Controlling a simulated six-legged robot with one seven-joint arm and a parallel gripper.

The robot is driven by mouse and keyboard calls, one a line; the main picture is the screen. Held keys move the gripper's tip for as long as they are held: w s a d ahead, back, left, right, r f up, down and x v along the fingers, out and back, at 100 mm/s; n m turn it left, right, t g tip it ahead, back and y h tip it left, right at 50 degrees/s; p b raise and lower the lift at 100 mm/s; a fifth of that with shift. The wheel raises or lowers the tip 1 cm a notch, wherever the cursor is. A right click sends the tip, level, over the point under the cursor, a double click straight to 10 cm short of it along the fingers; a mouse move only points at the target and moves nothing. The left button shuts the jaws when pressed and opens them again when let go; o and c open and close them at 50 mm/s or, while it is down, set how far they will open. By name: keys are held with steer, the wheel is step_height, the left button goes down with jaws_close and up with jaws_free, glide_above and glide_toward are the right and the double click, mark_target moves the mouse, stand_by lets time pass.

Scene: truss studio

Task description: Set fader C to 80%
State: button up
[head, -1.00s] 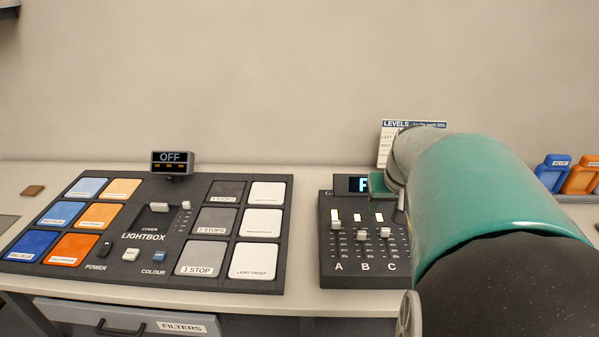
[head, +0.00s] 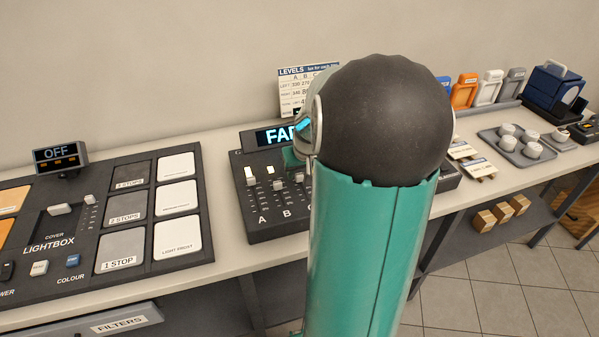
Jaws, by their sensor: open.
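The dark fader panel (head: 257,231) stands on the bench with sliders labelled A, B and C. Fader A (head: 250,180) and fader B (head: 279,185) show plainly. The pale knob of fader C (head: 299,178) shows just left of my arm, with part of its track hidden. The panel's display (head: 275,136) shows "FA", the rest covered by my arm. Only a small grey-green part of my gripper (head: 292,157) shows, above and close to fader C. Its fingertips are hidden, so I cannot tell whether it touches the knob.
The lightbox panel (head: 108,262) lies to the left, its small display (head: 60,154) reading OFF. A levels card (head: 300,87) stands behind the fader panel. To the right are a tray (head: 525,147) of pale knobs and several upright coloured holders (head: 488,88). Wooden blocks (head: 502,212) sit on the lower shelf.

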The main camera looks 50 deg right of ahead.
steer(key=shift+x, duration=0.85)
jaws_close()
steer(key=shift+w, duration=0.1)
steer(key=shift+w+d, duration=0.1)
steer(key=shift+w, duration=0.2)
